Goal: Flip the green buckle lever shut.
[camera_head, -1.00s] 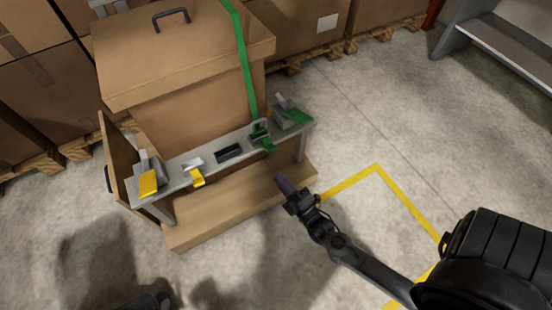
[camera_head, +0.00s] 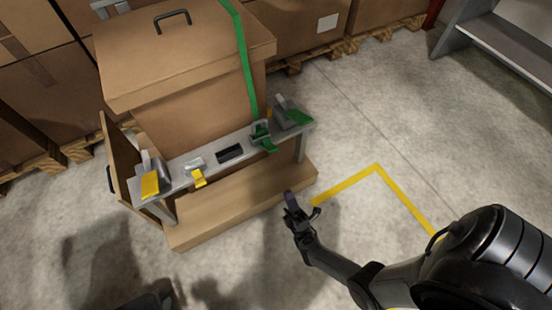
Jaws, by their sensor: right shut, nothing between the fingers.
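The green buckle (camera_head: 261,131) sits on the grey rail at the front of the big cardboard box. A green strap (camera_head: 245,70) runs down over the box to it. Its green lever (camera_head: 268,145) sticks out over the front edge of the rail, tilted downward. My right gripper (camera_head: 291,197) is shut and empty, in front of the buckle and lower in the picture, clearly apart from the lever.
The rail (camera_head: 210,170) also carries a yellow-tabbed buckle (camera_head: 197,176), a black slot piece (camera_head: 230,153), a dispenser with a yellow flap (camera_head: 150,184) and one with a green flap (camera_head: 298,117). The floor to the right is clear.

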